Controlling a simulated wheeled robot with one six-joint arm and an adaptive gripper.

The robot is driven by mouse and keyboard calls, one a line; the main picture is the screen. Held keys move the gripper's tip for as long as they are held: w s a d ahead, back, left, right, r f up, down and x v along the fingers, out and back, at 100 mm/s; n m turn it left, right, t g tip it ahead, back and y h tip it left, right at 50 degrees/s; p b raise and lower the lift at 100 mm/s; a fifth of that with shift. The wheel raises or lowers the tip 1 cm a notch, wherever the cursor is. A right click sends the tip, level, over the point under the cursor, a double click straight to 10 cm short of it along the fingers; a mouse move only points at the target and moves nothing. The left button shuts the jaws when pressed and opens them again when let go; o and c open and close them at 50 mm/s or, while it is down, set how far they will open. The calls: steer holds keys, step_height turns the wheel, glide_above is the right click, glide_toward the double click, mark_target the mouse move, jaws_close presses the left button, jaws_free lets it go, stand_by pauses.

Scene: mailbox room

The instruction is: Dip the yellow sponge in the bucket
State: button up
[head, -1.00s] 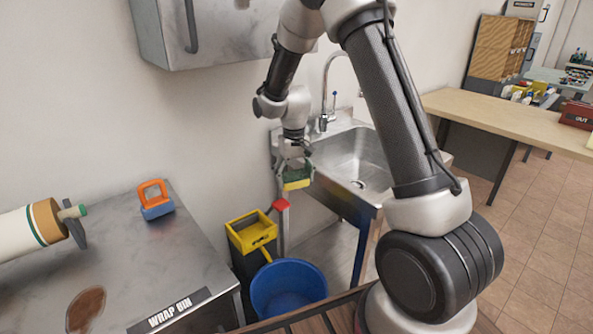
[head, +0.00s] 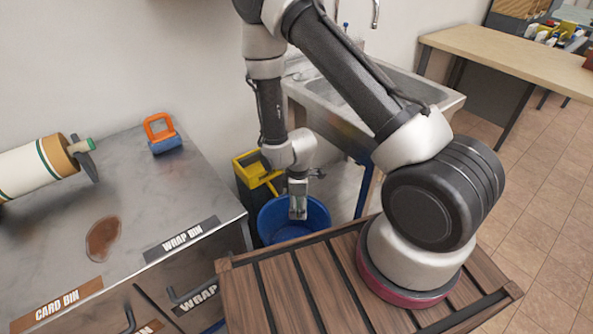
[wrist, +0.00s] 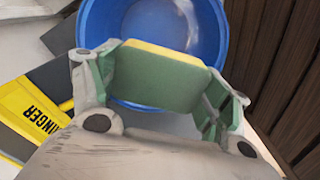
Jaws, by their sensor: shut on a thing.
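The sponge (wrist: 160,75) is a block with a large green face and a thin yellow edge, held between my gripper's fingers. My gripper (wrist: 160,95) is shut on it. In the head view my gripper (head: 298,210) points down over the blue bucket (head: 268,224), with its tip within the bucket's outline. The sponge is hard to make out there. In the wrist view the bucket (wrist: 98,30) lies beyond the sponge, with a pale, shiny patch inside. I cannot tell whether the sponge touches any water.
A yellow wringer (head: 250,170) stands behind and left of the bucket. A metal counter (head: 150,205) with a brown stain (head: 102,238) and an orange-handled blue block (head: 163,135) is at left. A steel sink (head: 425,95) is behind. Wooden slats (head: 290,290) lie in front.

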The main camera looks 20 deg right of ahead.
steer(key=f+n, duration=0.1)
steer(key=n, duration=0.1)
steer(key=shift+a+f+n, duration=0.1)
steer(key=shift+f+n, duration=0.05)
steer(key=shift+n, duration=0.15)
steer(key=shift+w+a+f+n, duration=0.1)
steer(key=shift+f+n, duration=0.15)
steer(key=shift+n, duration=0.65)
steer(key=n, duration=0.1)
steer(key=w+n, duration=0.1)
steer(key=shift+a+f+n, duration=0.15)
steer(key=shift+a+n, duration=0.1)
steer(key=shift+n, duration=0.15)
steer(key=shift+w+f, duration=0.1)
steer(key=shift+f, duration=7.95)
steer(key=shift+r, duration=0.15)
